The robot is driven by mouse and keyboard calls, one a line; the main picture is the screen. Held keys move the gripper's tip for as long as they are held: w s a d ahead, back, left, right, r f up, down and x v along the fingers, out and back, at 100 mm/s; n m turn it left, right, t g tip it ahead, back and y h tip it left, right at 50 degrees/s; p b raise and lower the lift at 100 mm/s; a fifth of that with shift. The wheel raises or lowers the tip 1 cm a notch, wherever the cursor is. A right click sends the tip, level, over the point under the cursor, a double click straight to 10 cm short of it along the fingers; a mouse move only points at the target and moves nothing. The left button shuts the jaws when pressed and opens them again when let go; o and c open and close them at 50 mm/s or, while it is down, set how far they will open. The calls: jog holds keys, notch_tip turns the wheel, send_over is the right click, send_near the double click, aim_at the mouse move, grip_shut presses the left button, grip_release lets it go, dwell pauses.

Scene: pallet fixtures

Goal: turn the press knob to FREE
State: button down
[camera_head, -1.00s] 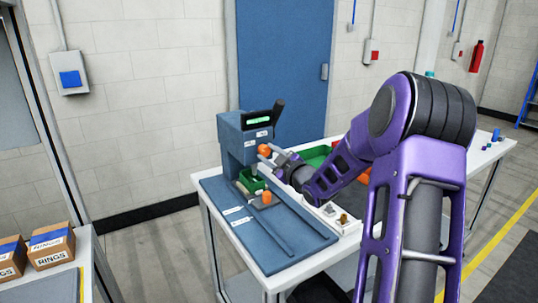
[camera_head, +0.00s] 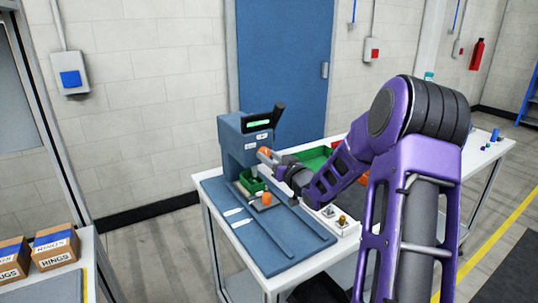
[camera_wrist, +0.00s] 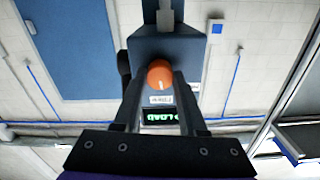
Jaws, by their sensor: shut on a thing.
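The blue-grey press (camera_head: 234,142) stands at the back left of the bench, with a lit green display (camera_head: 258,121) and a dark lever on top. Its orange knob (camera_head: 264,152) is on the front face. In the wrist view the knob (camera_wrist: 160,74) sits between the two fingers of my gripper (camera_wrist: 160,84), which is shut on it. The label (camera_wrist: 160,100) below the knob is too small to read. The display shows upside down in the wrist view, partly hidden by the fingers.
A larger green tray (camera_head: 314,157) stands behind my arm. Cartons (camera_head: 52,246) are on a separate table at lower left.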

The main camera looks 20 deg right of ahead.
jog(key=shift+m, duration=0.6)
jog(key=shift+c, duration=2.3)
grip_release()
jog(key=s+d, duration=0.3)
jog(key=s, duration=1.4)
jog(key=shift+d, duration=0.15)
